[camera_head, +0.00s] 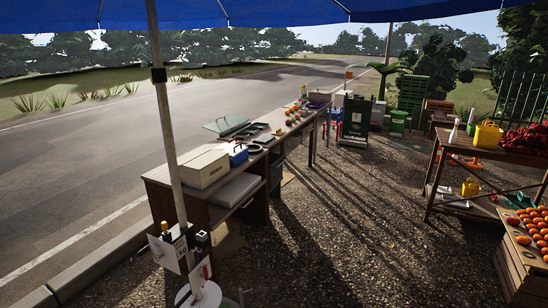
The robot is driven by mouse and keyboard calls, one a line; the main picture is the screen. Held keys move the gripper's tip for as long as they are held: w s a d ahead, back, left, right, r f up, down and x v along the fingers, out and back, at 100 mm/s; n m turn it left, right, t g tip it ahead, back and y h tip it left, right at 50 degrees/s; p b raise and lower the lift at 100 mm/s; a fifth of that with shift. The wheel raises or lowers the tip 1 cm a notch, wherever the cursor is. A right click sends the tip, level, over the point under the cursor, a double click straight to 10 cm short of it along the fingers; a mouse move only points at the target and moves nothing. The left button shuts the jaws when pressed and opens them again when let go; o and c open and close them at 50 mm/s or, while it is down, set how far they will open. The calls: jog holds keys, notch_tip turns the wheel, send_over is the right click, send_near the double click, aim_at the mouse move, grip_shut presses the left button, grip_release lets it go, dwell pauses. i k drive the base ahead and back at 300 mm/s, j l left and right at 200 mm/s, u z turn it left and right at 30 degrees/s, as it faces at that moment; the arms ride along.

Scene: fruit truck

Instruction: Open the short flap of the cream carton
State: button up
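The cream carton (208,171) stands on the near end of the long wooden table (158,182), just right of the canopy pole. Its top looks closed and level. The short flap is too small to make out at this distance. The pole stands close to the carton's left side in the picture. My gripper is not in view.
A blue-and-white box (238,155) stands just beyond the carton, with a glass-lidded case (226,126) and fruit farther along. The pole (167,115) rises in front, with small boxes low on it. Open gravel (300,230) lies right of the table.

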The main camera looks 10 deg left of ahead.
aim_at(194, 154)
jog(key=i+z, duration=0.1)
jog(key=i, duration=0.55)
jog(key=i+j+z, duration=0.1)
jog(key=i, duration=0.55)
jog(key=i+j, duration=0.15)
jog(key=i, duration=0.5)
jog(key=i+u, duration=0.45)
jog(key=i, duration=0.15)
jog(key=i+l+u, duration=0.25)
jog(key=i+u, duration=0.15)
jog(key=i, duration=0.15)
jog(key=i+j+u, duration=0.1)
jog(key=i+u, duration=1)
jog(key=u, duration=0.15)
